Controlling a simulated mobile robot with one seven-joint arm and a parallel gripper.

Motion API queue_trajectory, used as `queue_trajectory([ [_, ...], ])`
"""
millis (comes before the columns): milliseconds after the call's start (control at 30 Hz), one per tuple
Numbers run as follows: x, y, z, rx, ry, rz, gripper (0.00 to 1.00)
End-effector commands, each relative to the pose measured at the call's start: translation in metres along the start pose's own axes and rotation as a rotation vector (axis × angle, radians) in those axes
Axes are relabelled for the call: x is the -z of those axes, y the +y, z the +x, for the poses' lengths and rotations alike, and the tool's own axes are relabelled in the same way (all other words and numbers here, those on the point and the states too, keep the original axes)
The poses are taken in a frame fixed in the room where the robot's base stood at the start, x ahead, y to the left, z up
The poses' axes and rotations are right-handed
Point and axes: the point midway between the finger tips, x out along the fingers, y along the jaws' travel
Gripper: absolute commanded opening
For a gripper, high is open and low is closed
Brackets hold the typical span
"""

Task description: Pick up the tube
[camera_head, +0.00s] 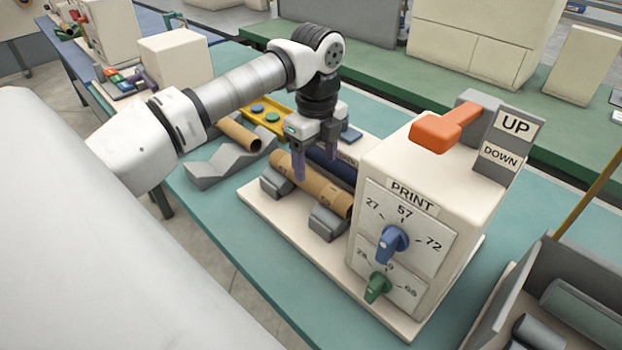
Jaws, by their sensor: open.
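A brown cardboard tube (325,193) lies on two grey cradles on the cream base of the print machine. Its right end reaches the machine's box. A second, shorter cardboard tube (240,135) rests on a grey zigzag rack (222,166) to the left. My gripper (316,166) points down over the left half of the cradled tube, with its two purple fingers apart. One finger is in front of the tube in the picture and the other is behind it. I cannot tell if the fingers touch the tube. A dark blue roller (330,165) lies just behind, partly hidden.
The print machine (410,195) stands right of the tube, with dials, an orange lever (446,128) and an UP/DOWN plate (505,140). A yellow panel with buttons (262,113) is behind the short tube. A grey bin (560,300) stands at lower right. The teal front table strip is clear.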

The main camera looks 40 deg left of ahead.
Motion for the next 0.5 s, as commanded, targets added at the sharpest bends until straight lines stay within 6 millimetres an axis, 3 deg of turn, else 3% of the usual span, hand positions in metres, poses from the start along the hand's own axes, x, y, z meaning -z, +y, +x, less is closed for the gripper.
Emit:
queue_trajectory([
  [333,0.002,0.002,0.047,0.0,0.002,0.001,0.66],
  [500,0.002,0.002,0.051,0.002,0.0,0.0,0.66],
])
